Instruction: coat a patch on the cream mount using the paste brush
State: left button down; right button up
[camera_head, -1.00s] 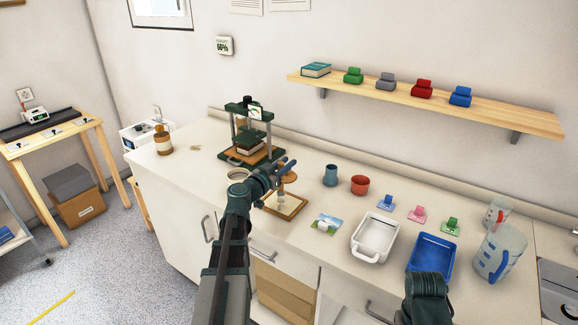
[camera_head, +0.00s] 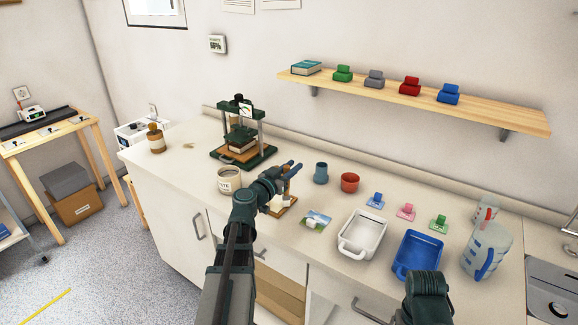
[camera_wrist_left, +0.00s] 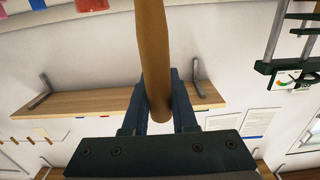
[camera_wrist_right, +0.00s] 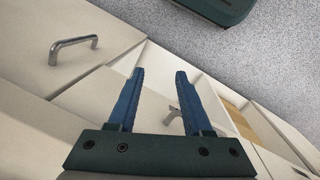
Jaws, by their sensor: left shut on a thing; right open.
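My left gripper (camera_head: 291,170) is shut on the wooden handle of the paste brush. In the left wrist view the brush handle (camera_wrist_left: 153,50) runs between the two fingers (camera_wrist_left: 159,100). In the head view the brush is mostly hidden by the gripper, above the cream mount's wooden-edged board (camera_head: 289,208). The arm covers much of that board, so I cannot tell whether the bristles touch the mount. A paste pot (camera_head: 229,183) with a label stands to the left of the arm. My right gripper (camera_wrist_right: 156,75) is open and empty, in front of the cabinet.
A dark green press (camera_head: 240,140) stands behind the pot. To the right are a blue cup (camera_head: 321,173), a red cup (camera_head: 350,182), a picture card (camera_head: 316,220), a white tray (camera_head: 350,247), a blue tray (camera_head: 403,269) and jugs (camera_head: 486,250).

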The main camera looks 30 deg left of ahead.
notch_tip(320, 180, up, 8)
jog(key=p, duration=0.7)
jog(key=shift+s+a+f, duration=0.2)
jog(key=shift+a+f, duration=0.05)
jog(key=shift+a, duration=0.2)
